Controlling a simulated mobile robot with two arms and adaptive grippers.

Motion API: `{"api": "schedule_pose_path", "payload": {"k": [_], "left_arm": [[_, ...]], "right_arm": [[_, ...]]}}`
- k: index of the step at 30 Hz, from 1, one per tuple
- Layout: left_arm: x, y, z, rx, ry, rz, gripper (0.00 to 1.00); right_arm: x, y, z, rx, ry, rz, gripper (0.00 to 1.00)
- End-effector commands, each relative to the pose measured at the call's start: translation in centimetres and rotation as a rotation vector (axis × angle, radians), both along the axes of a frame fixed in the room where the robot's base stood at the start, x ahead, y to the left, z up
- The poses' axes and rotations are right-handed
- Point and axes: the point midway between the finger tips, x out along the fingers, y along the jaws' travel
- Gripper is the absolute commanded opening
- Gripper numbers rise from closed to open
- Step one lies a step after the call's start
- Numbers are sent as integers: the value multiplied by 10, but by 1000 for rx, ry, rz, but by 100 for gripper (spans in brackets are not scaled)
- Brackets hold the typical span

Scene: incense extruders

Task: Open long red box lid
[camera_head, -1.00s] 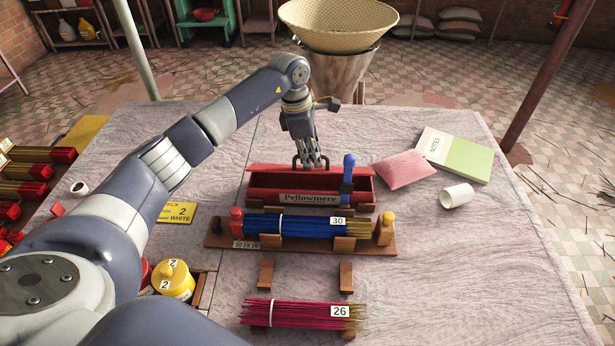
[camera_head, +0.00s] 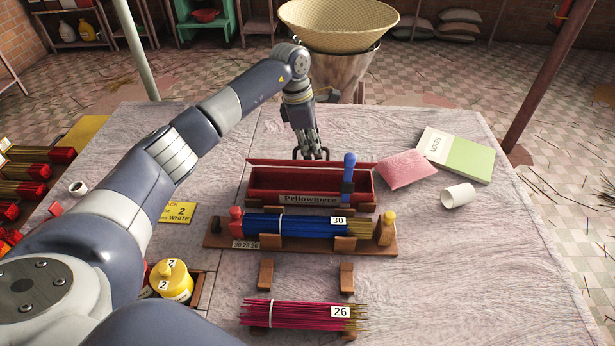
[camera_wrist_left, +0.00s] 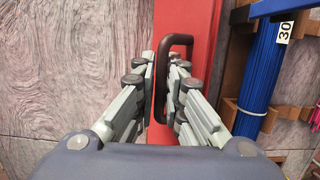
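The long red box (camera_head: 265,198) labelled "Pellowmere" stands on the table with its inside showing. Its red lid (camera_head: 262,162) is swung up at the back edge and shows as a thin strip. My left gripper (camera_head: 312,155) is behind the box at the lid's dark handle. In the left wrist view my left gripper (camera_wrist_left: 162,85) has its fingers on both sides of the handle (camera_wrist_left: 178,40), closed on its bar. The red lid (camera_wrist_left: 187,15) runs behind the handle there. My right gripper is not in view.
A blue upright lever (camera_head: 349,165) stands at the box's right front. Blue sticks (camera_head: 300,225) tagged 30 lie on a wooden rack in front. Pink sticks (camera_head: 290,312) tagged 26 lie nearer. A pink packet (camera_head: 405,169), notebook (camera_head: 460,155) and white cup (camera_head: 457,195) lie right.

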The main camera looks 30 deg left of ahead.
Motion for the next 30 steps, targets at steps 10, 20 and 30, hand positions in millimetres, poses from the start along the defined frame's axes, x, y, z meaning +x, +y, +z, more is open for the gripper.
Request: {"api": "schedule_pose_path", "payload": {"k": [10,20,30], "left_arm": [[9,4,1,0,0,0,10],[12,5,0,0,-1,1,10],[23,11,-1,-1,-1,2,10]], "right_arm": [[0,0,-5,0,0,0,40],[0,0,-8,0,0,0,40],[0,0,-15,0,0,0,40]]}}
